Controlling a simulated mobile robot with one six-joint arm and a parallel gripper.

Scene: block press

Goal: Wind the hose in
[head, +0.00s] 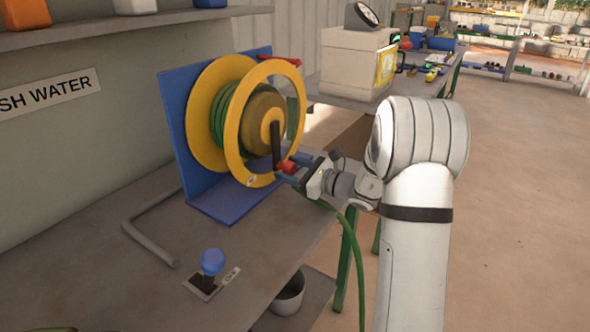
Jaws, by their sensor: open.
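The hose reel (208,110) has two yellow discs on a blue stand and stands on the grey bench. Part of the green hose (217,125) is wound on its drum. More green hose (356,262) hangs over the bench's front edge, down to the right. A dark crank handle (276,145) sticks down from the hub at the reel's front, with a red part (287,167) near its lower end. My gripper (289,170) is open at that lower end, its fingers pointing left at the red part. I cannot tell whether they touch it.
A blue knob (212,262) on a small plate and a bent grey rail (150,243) are on the bench (120,290). A bucket (289,295) stands below the edge. A white machine (352,65) is on a table behind. The floor at right is open.

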